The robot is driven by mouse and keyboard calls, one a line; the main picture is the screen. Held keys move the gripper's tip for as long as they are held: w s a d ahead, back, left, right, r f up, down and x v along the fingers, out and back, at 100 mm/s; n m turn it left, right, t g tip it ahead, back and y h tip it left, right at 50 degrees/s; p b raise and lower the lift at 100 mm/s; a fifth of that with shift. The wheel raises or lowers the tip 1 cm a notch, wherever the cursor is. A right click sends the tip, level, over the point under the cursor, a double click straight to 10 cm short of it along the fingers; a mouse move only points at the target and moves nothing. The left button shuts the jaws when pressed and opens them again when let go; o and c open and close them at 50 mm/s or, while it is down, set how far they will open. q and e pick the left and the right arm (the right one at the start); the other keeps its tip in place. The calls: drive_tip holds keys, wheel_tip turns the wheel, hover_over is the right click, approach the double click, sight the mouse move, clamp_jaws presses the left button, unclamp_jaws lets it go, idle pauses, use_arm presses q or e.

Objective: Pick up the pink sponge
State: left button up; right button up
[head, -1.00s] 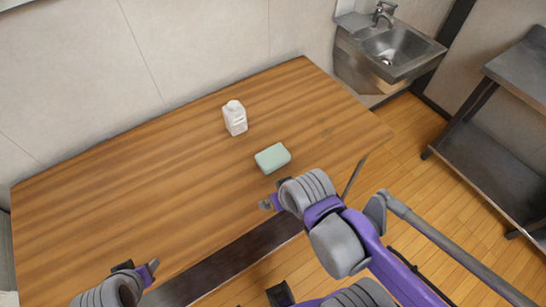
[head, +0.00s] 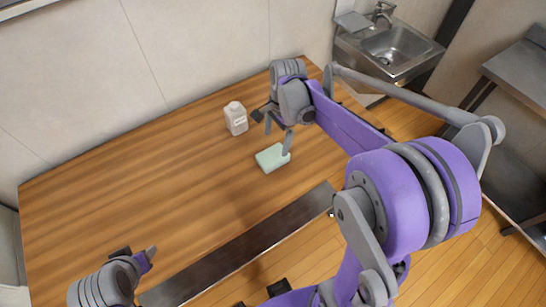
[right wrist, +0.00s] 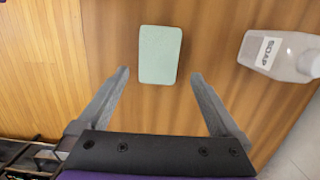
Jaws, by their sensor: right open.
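The only sponge-like block in view is pale green, not pink; this sponge (head: 271,158) lies flat on the wooden table. It also shows in the right wrist view (right wrist: 160,54), upper middle. My right gripper (head: 278,133) is open and empty, just above the sponge.
A white soap bottle (head: 236,118) stands on the table (head: 130,180) behind and left of the sponge; it shows at the right of the wrist view (right wrist: 280,55). The table's left side is clear. A metal sink (head: 390,45) is at the back right.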

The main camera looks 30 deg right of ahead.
sight(273, 155)
drive_tip(key=f, duration=0.5)
drive_tip(key=a+f, duration=0.1)
drive_tip(key=f, duration=0.1)
drive_tip(key=shift+s+a+f, duration=0.1)
drive_tip(key=shift+s+f, duration=0.05)
drive_tip(key=shift+f, duration=0.15)
drive_tip(key=shift+c, duration=0.2)
drive_tip(key=c, duration=1.2)
wheel_tip(273, 155, up, 10)
drive_tip(key=shift+r+p, duration=0.1)
drive_tip(key=shift+p, duration=0.2)
drive_tip(key=shift+c, duration=0.2)
